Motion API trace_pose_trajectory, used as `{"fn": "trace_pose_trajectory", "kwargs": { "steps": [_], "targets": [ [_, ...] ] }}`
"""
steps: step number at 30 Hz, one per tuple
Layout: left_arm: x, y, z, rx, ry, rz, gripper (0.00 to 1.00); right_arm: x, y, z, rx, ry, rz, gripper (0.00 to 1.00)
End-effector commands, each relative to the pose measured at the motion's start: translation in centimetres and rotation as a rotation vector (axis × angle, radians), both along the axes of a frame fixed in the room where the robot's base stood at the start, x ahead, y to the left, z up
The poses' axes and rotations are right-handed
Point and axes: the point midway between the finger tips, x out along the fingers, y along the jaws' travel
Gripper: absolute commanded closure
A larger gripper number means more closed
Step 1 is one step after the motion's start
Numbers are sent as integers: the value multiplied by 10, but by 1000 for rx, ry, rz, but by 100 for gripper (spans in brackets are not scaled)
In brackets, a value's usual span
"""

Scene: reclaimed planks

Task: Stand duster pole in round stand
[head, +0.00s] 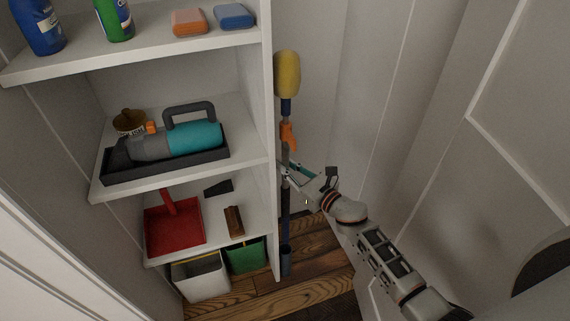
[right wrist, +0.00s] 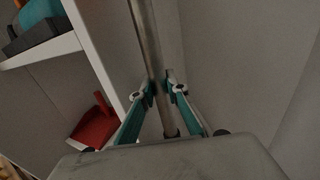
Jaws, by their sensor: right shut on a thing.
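The duster pole (head: 285,222) stands about upright just right of the shelf unit, with a yellow duster head (head: 287,73) on top and an orange part below it. My right gripper (head: 288,172) is shut on the pole around its middle. In the right wrist view the pole (right wrist: 150,45) runs between the teal fingers of this gripper (right wrist: 161,88). A dark blue, tube-like piece (head: 286,261) shows at the pole's lower end near the floor. It may be the round stand; I cannot tell whether the pole is inside it. My left gripper is not in view.
The white shelf unit's side panel (head: 264,120) is close to the left of the pole. Its shelves hold a teal handheld vacuum (head: 194,137), bottles and a red dustpan (head: 174,228). Bins stand below. Pale walls are behind and right; some plank floor (head: 315,262) is clear.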

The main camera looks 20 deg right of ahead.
Motion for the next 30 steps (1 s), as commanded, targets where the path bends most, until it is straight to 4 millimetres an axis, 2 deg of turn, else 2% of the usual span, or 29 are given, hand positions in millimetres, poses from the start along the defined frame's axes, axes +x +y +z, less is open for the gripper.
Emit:
{"fn": "trace_pose_trajectory", "kwargs": {
  "steps": [8,24,30],
  "targets": [
    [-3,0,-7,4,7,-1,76,0,0,-1,1,-2,-1,100],
    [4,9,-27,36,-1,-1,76,-1,0,-37,1,2,0,100],
    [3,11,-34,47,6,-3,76,-1,0,-44,1,0,-1,100]
  ]
}}
